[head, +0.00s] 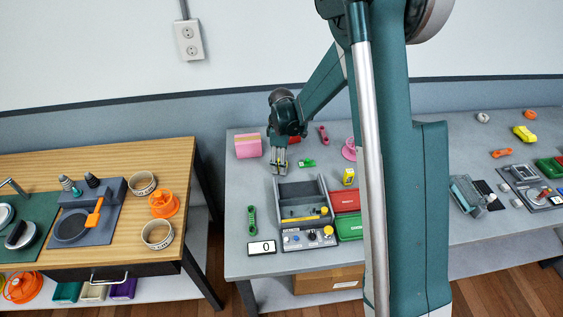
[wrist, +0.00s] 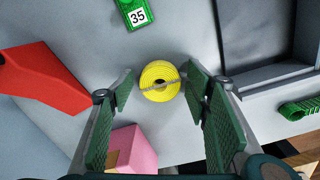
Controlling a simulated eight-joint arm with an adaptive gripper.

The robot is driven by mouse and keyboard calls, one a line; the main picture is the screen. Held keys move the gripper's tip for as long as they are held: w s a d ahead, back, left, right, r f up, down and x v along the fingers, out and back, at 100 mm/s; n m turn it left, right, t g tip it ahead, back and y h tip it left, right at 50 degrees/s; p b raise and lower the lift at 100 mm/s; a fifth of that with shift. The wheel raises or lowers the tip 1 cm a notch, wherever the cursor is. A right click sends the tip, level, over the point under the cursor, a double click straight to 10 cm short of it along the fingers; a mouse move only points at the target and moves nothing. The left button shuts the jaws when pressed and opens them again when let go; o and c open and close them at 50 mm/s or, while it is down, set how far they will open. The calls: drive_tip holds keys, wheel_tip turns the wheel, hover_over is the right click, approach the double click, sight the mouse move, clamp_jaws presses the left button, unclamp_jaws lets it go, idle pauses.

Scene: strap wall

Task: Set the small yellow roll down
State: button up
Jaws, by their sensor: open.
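The small yellow roll (wrist: 160,80) shows its coiled end face to the wrist camera, with a thin line across it. It lies between the two green-padded fingers of my gripper (wrist: 157,88), with a gap visible on each side. The fingers are open. The grey tabletop is behind the roll; I cannot tell for sure whether the roll rests on it. In the head view, my gripper (head: 279,166) points down at the table behind the grey tray, and the roll is too small there to make out clearly.
A pink block (head: 247,147) stands left of my gripper, and a green tag (head: 307,163) lies to its right. The grey tray (head: 290,188) is in front, with a red bin (head: 345,200) and a green bin (head: 350,228) beside it. A red piece (wrist: 40,82) shows in the wrist view.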

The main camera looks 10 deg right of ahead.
wheel_tip(320, 180, up, 12)
drive_tip(key=shift+p, duration=0.35)
idle(0.4)
drive_tip(key=shift+r, duration=0.1)
idle(0.5)
drive_tip(key=s+d+r+m+t, duration=0.2)
drive_tip(key=s+d+r+m, duration=0.1)
drive_tip(key=s+r, duration=0.45)
drive_tip(key=s+d+r+m+t, duration=0.1)
drive_tip(key=s+d+r+m, duration=0.2)
drive_tip(key=s+r, duration=0.45)
drive_tip(key=s+d+r+m+t, duration=0.1)
drive_tip(key=s+m, duration=0.3)
drive_tip(key=s, duration=0.6)
drive_tip(key=s+d+r+m+t, duration=0.2)
drive_tip(key=s+d+m+t, duration=0.1)
drive_tip(key=s, duration=0.8)
drive_tip(key=shift+d+r+m, duration=0.2)
drive_tip(key=shift+d+m, duration=0.3)
drive_tip(key=shift+d, duration=0.2)
